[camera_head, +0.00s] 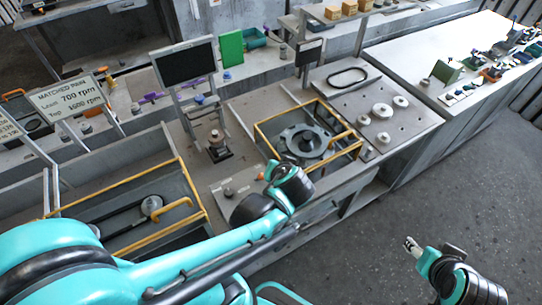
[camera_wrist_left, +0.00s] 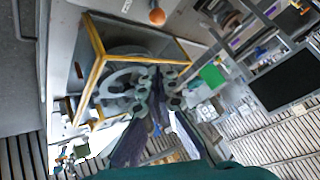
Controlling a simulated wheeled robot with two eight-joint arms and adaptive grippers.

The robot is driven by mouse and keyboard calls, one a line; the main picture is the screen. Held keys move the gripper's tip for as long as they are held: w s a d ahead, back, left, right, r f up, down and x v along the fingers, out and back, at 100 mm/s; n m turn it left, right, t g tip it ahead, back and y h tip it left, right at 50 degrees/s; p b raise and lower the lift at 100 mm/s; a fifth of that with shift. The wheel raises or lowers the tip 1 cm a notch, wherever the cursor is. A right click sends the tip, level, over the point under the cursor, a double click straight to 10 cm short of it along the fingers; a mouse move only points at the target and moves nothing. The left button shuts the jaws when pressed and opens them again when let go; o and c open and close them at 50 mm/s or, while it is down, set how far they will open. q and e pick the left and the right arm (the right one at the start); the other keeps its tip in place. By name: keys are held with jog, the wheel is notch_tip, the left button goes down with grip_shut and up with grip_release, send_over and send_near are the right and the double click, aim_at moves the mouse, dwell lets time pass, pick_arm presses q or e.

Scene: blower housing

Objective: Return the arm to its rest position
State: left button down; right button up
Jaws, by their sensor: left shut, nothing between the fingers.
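My left arm (camera_head: 150,262) reaches in from the left in the head view. Its wrist (camera_head: 290,185) is above the front of the workbench, just in front of the yellow-framed blower housing (camera_head: 305,142). The left gripper (camera_wrist_left: 158,88) shows in the left wrist view, shut and empty, in front of the housing (camera_wrist_left: 98,40). Its fingers cannot be made out in the head view. My right gripper (camera_head: 411,246) is over the floor at the lower right, away from the benches. It is too small to tell whether its fingers are apart.
A second yellow-framed bay (camera_head: 180,178) with a belt is at left. An orange knob (camera_wrist_left: 157,16) is beside the housing. A plate with pale discs (camera_head: 382,111) and a black belt ring (camera_head: 347,77) lie to the right. A monitor (camera_head: 185,63) stands behind. The floor (camera_head: 440,195) at right is clear.

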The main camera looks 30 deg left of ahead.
pick_arm(q)
jog(key=shift+s+d+r, duration=0.25)
jog(key=shift+s+d, duration=0.1)
jog(key=shift+d, duration=0.1)
jog(key=shift+f, duration=0.15)
jog(key=s+d+f+m+h+b, duration=0.3)
jog(key=d+f+h+b, duration=0.3)
jog(key=b, duration=0.5)
jog(key=shift+s+d+f, duration=0.45)
jog(key=shift+f, duration=0.05)
